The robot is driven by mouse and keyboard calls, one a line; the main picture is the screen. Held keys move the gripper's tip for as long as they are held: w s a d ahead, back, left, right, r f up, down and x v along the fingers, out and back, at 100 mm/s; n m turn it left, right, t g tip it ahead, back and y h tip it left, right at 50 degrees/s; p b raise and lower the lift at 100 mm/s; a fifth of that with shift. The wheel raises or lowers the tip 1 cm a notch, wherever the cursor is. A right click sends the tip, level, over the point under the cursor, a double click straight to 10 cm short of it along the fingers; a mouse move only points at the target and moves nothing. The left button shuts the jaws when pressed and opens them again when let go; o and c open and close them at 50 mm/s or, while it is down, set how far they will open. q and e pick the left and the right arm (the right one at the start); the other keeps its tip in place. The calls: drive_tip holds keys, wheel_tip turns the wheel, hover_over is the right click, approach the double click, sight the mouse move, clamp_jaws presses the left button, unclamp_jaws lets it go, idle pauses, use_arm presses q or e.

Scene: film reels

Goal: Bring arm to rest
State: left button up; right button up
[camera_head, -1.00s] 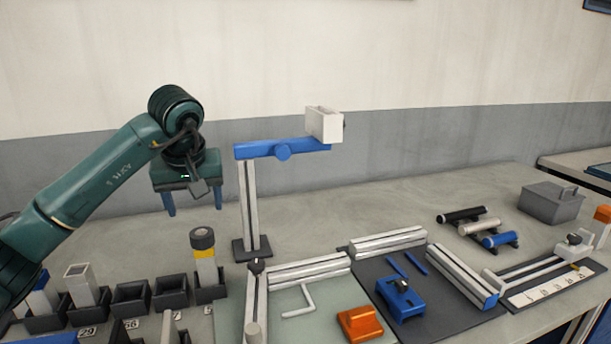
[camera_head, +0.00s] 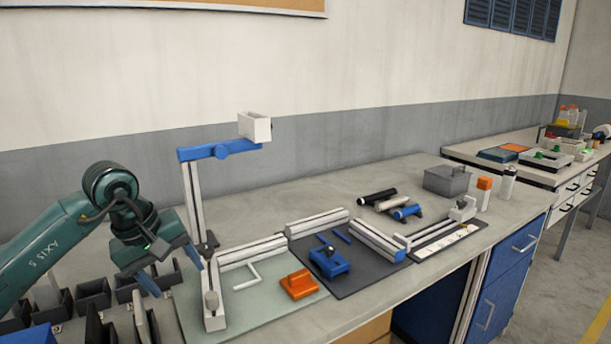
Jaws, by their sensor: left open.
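My left arm comes in from the left, dark green. Its left gripper (camera_head: 174,286) points down with its two blue fingers spread apart and nothing between them. It hangs over the row of dark bins (camera_head: 92,294), just left of the upright post (camera_head: 193,205) with the blue crossarm (camera_head: 217,150). A small white box (camera_head: 255,127) sits at the right end of that crossarm. The arm hides part of the bins. My right gripper does not show.
Near the post lie an orange block (camera_head: 298,284), a blue fixture (camera_head: 329,262) and metal rails (camera_head: 317,222). Dark, white and blue cylinders lie farther back beside a grey box (camera_head: 447,180). A second bench (camera_head: 545,176) stands at the right.

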use_arm(q)
drive_tip(key=s+d+n+h+p, duration=0.1)
drive_tip(key=s+d+n+h, duration=0.4)
drive_tip(key=d+n+h, duration=0.5)
drive_tip(key=s+d+n+h+p, duration=0.2)
drive_tip(key=s+d+n+h, duration=0.5)
drive_tip(key=d, duration=0.4)
drive_tip(key=a+f+n+t+y+p, duration=0.1)
drive_tip(key=a+f+n+t+y, duration=0.3)
drive_tip(key=n, duration=0.6)
drive_tip(key=w+a+f+n+t+y, duration=0.1)
drive_tip(key=f+n+t+y, duration=0.3)
drive_tip(key=n, duration=0.7)
drive_tip(key=a+f+n+t+y+p, duration=0.1)
drive_tip(key=a+n+t+y, duration=0.15)
drive_tip(key=n+t, duration=0.55)
drive_tip(key=s+a+f+n+g+y, duration=0.2)
drive_tip(key=s+f+n+g, duration=0.2)
drive_tip(key=s+f+n, duration=0.2)
drive_tip(key=s+a+f+n+g+y, duration=0.3)
drive_tip(key=s+f+n, duration=0.3)
drive_tip(key=f+n, duration=0.3)
drive_tip(key=shift+n+g, duration=0.7)
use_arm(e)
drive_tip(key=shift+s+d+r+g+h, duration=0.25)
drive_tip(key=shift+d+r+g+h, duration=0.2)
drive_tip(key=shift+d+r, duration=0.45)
use_arm(q)
drive_tip(key=shift+f+y, duration=0.1)
drive_tip(key=shift+y, duration=0.15)
